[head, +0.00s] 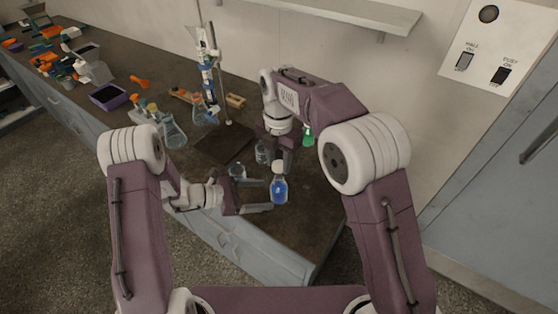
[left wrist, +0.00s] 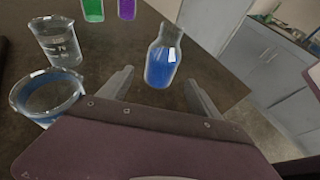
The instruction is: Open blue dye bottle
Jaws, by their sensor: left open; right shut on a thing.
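The blue dye bottle (head: 279,188) stands upright near the front edge of the bench. It also shows in the left wrist view (left wrist: 162,62), where its neck looks bare, with no coloured cap on it. My left gripper (head: 272,195) is open, its fingers pointing at the bottle with one to each side; the left wrist view shows both fingers (left wrist: 160,88) apart. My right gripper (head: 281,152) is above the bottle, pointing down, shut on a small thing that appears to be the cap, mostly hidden.
A beaker of blue liquid (left wrist: 45,100) and a clear beaker (left wrist: 56,45) stand left of the bottle. Green (left wrist: 93,8) and purple (left wrist: 127,8) bottles stand behind. A burette stand (head: 210,75) and flasks (head: 172,132) are farther left. The bench's right front corner is clear.

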